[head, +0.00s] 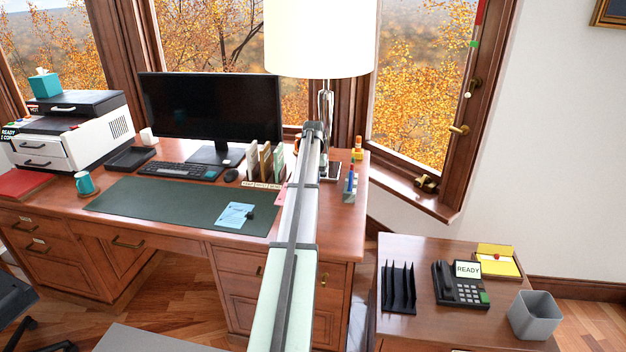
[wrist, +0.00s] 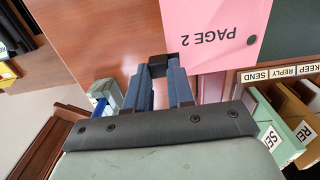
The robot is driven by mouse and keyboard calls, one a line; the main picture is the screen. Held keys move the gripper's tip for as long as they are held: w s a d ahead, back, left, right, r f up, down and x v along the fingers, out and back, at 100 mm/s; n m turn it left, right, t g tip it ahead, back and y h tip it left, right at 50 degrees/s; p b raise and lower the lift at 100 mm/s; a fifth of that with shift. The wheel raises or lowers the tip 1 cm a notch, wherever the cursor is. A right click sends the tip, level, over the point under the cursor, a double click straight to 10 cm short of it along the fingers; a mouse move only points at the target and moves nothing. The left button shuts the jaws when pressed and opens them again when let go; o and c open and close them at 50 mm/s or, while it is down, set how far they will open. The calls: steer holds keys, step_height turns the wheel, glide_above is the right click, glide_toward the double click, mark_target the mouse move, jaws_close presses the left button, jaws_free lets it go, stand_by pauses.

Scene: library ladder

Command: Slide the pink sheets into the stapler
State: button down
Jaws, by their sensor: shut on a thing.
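The pink sheets (wrist: 215,30), marked "PAGE 2", lie in front of my gripper (wrist: 180,66) in the wrist view. My gripper's dark fingertips are close together at the sheets' near edge and shut on them. A sliver of pink (head: 281,194) shows in the head view just left of my arm, which hides the gripper there. A small black object (head: 250,212) lies by the blue sheet (head: 234,215) on the desk; I cannot tell whether it is the stapler. No stapler shows clearly in either view.
A sorter (head: 264,163) with upright dividers stands behind the green desk mat (head: 160,207); its labelled edge (wrist: 285,74) is close right of the sheets in the wrist view. The mat's left part is clear.

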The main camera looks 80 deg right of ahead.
steer(key=shift+f, duration=1.85)
steer(key=shift+d+f, duration=0.25)
steer(key=shift+f, duration=0.5)
steer(key=shift+d+f, duration=0.25)
steer(key=shift+f, duration=0.55)
steer(key=shift+d+f, duration=0.25)
steer(key=shift+f, duration=0.5)
steer(key=shift+d, duration=2.9)
steer(key=shift+d, duration=0.1)
steer(key=c, duration=0.9)
jaws_free()
steer(key=shift+r, duration=0.15)
step_height(320, 180, up, 7)
